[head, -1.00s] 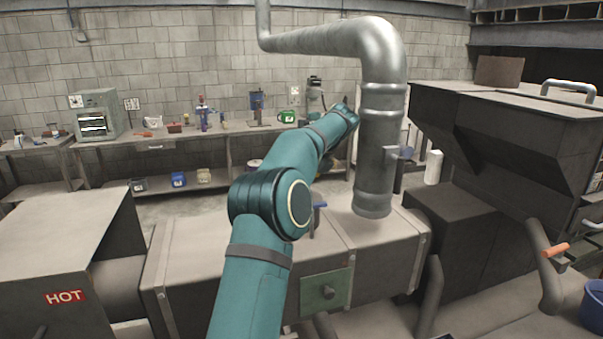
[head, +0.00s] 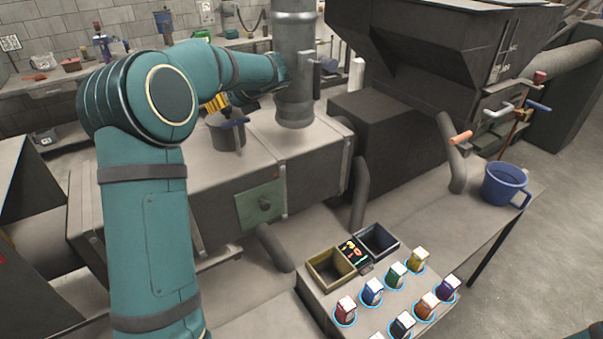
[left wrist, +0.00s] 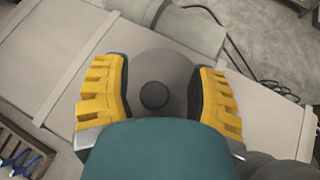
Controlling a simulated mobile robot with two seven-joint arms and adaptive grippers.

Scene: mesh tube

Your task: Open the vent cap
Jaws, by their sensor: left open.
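A short grey round vent stub (head: 227,134) with a blue lever stands on top of the long grey duct. My left gripper (head: 217,103) is just above it, with yellow finger pads partly hidden by my arm. In the left wrist view my left gripper (left wrist: 162,92) is open. Its two yellow-padded fingers are on either side of a grey round cap (left wrist: 165,68) with a dark centre knob. I cannot tell whether the pads touch it. My teal link hides the cap's lower part. My right gripper is not in view.
A vertical metal pipe (head: 295,70) stands close beside my left gripper. A green panel (head: 261,206) with a knob is on the duct's front.

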